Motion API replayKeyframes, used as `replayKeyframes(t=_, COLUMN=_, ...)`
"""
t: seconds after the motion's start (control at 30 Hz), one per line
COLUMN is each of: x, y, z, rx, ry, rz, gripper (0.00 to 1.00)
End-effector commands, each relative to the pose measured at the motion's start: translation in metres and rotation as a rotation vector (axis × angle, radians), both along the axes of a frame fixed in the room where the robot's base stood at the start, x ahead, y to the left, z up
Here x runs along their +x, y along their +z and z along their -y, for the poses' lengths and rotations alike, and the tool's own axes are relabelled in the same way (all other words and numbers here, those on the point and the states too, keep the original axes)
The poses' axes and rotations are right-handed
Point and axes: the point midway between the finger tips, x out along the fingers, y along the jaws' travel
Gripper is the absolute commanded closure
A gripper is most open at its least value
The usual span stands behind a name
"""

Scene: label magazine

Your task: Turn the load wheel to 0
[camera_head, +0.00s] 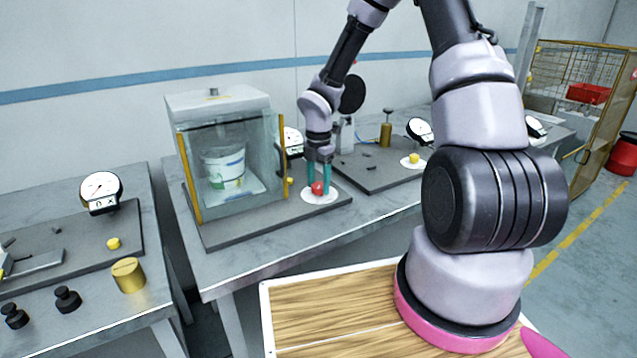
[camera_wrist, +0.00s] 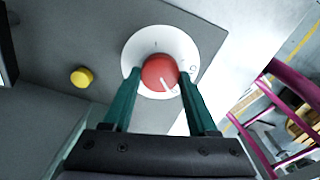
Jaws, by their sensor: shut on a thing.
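The load wheel is a red knob (camera_head: 318,188) on a round white dial plate (camera_head: 310,197), at the right front of the grey base of a glass-walled cabinet. My gripper (camera_head: 319,186) reaches down from above, its green fingers on either side of the red knob. In the wrist view the red knob (camera_wrist: 159,72) sits between the two fingertips (camera_wrist: 158,84), which are shut on it. A white pointer line on the knob points to the lower right.
A glass cabinet (camera_head: 183,171) holding a white bucket (camera_head: 223,167) stands left of my gripper. A yellow knob (camera_wrist: 82,77) is near the dial. Other benches carry gauges (camera_head: 101,190), dark weights (camera_head: 67,299) and a brass cylinder (camera_head: 128,274).

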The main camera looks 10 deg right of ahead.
Motion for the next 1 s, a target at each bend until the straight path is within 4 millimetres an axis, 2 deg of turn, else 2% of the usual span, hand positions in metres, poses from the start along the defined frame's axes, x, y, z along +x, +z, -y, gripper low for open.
replayKeyframes(t=0.43, x=0.001, y=0.001, z=0.001, rx=-0.001, ry=0.01, rz=0.003, gripper=0.97)
replayKeyframes(t=0.47, x=0.001, y=0.001, z=0.001, rx=-0.001, ry=0.01, rz=0.003, gripper=0.37)
replayKeyframes(t=0.5, x=0.001, y=0.001, z=0.001, rx=-0.001, ry=0.01, rz=0.003, gripper=0.22)
replayKeyframes(t=0.53, x=0.001, y=0.0, z=0.001, rx=-0.001, ry=0.01, rz=0.003, gripper=0.11)
replayKeyframes(t=0.87, x=0.0, y=0.001, z=0.0, rx=0.0, ry=0.009, rz=0.001, gripper=0.11)
replayKeyframes(t=1.0, x=0.001, y=0.014, z=0.0, rx=0.001, ry=0.007, rz=0.003, gripper=0.11)
